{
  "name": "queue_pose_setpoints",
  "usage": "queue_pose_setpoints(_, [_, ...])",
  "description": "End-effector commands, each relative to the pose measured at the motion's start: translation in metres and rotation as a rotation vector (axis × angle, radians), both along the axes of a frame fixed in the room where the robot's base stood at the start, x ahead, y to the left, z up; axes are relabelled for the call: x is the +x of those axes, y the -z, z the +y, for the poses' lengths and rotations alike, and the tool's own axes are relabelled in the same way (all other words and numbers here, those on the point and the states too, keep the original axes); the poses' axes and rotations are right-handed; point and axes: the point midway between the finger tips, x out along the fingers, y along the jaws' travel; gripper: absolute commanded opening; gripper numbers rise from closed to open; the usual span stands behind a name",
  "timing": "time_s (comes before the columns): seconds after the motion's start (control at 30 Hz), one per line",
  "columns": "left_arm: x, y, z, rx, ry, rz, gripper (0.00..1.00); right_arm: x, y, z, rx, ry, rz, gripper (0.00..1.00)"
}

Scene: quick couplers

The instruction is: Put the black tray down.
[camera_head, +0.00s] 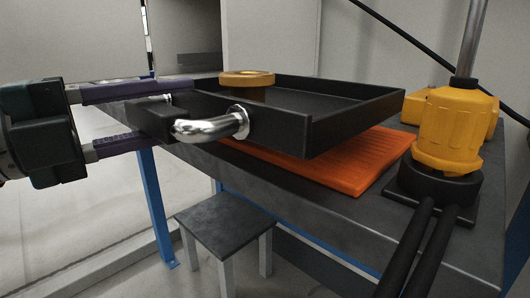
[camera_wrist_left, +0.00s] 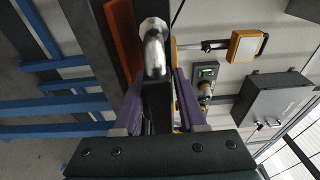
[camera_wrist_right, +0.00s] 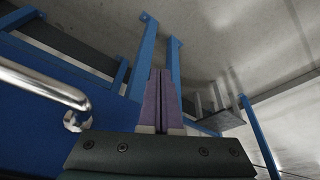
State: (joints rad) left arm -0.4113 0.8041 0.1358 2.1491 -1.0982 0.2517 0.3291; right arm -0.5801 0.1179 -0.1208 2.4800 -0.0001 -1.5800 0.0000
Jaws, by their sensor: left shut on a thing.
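The black tray (camera_head: 345,132) has low walls, a silver curved handle (camera_head: 210,126) and a dark block on its near left side. It hangs over the orange mat (camera_head: 335,168), with a gap seen below its front corner; I cannot tell if its far side touches. A brass-coloured round coupler part (camera_head: 247,79) stands in it. My left gripper (camera_head: 154,117) is shut on the tray's dark block, beside the handle. The left wrist view shows the handle (camera_wrist_left: 154,50) just beyond the fingers. My right gripper (camera_wrist_right: 161,100) is shut and empty in the right wrist view, below the bench's level.
The mat lies on a dark bench top (camera_head: 385,220) with blue legs. A yellow coupler (camera_head: 455,130) on a black base with hoses stands right of the mat. A small dark stool (camera_head: 225,222) stands on the floor below. Walls rise behind.

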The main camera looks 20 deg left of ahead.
Motion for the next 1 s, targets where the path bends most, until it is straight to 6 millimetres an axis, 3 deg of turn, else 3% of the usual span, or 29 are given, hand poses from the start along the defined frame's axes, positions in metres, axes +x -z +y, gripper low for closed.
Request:
queue_pose_setpoints(0.1, [0.000, 0.025, 0.000, -0.004, -0.002, -0.002, 0.00, 0.000, 0.021, 0.000, 0.000, 0.000, 0.000, 0.00])
queue_pose_setpoints(0.2, [0.000, 0.035, 0.000, -0.003, -0.001, -0.003, 0.00, 0.000, 0.028, 0.000, 0.000, 0.000, 0.000, 0.00])
queue_pose_setpoints(0.53, [0.000, 0.035, 0.000, -0.002, 0.000, -0.001, 0.00, 0.000, 0.026, 0.000, -0.001, 0.000, 0.000, 0.00])
queue_pose_setpoints(0.57, [0.000, 0.036, 0.000, 0.000, 0.000, 0.001, 0.44, 0.000, 0.026, 0.000, -0.001, 0.000, 0.000, 0.00])
queue_pose_setpoints(0.8, [0.000, 0.035, 0.000, -0.001, 0.001, 0.001, 0.71, 0.000, 0.025, -0.001, -0.002, 0.000, 0.000, 0.00])
queue_pose_setpoints(1.0, [0.000, 0.035, 0.000, -0.001, 0.001, 0.001, 0.71, 0.000, 0.025, -0.001, -0.003, -0.001, -0.001, 0.00])
